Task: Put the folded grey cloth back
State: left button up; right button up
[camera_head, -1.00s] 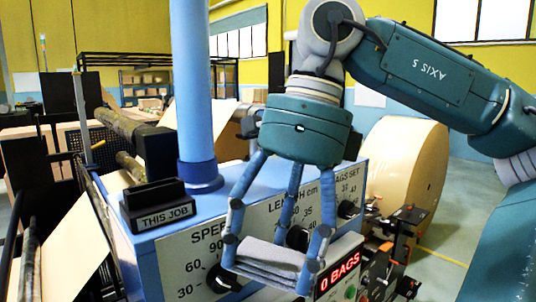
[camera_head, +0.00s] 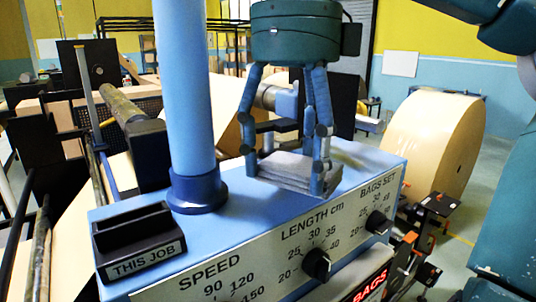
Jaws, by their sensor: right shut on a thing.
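The folded grey cloth (camera_head: 290,172) is a small layered pad, held between the fingers of my right gripper (camera_head: 288,170). My right gripper is shut on it, pointing down over the top of the blue control box (camera_head: 262,196), right of the blue post. Whether the cloth touches the box top I cannot tell. My left gripper is not in view.
A thick blue post (camera_head: 186,110) rises from the box top. A black holder labelled THIS JOB (camera_head: 138,245) sits at its left end. Knobs (camera_head: 317,262) line the front panel. A large kraft roll (camera_head: 435,140) stands at the right. The box top between holder and cloth is partly clear.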

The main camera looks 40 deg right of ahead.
aim_at(268, 154)
jog(key=w, duration=0.2)
jog(key=w+p, duration=0.1)
jog(key=w, duration=0.1)
jog(key=shift+w+d+r, duration=0.1)
jog(key=shift+d, duration=0.2)
jog(key=shift+w, duration=0.2)
jog(key=f+p, duration=0.2)
jog(key=shift+w+a+f, duration=0.1)
jog(key=shift+w+f, duration=0.15)
jog(key=shift+f, duration=0.05)
jog(key=shift+d+f, duration=0.2)
jog(key=shift+f, duration=0.35)
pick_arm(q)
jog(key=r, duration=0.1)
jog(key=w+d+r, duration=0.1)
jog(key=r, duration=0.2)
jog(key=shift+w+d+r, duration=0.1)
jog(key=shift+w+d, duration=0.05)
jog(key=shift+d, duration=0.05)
pick_arm(e)
jog(key=shift+a, duration=0.1)
jog(key=o, duration=0.7)
jog(key=shift+a, duration=0.1)
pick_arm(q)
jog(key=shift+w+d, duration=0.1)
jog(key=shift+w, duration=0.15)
pick_arm(e)
jog(key=shift+o, duration=0.2)
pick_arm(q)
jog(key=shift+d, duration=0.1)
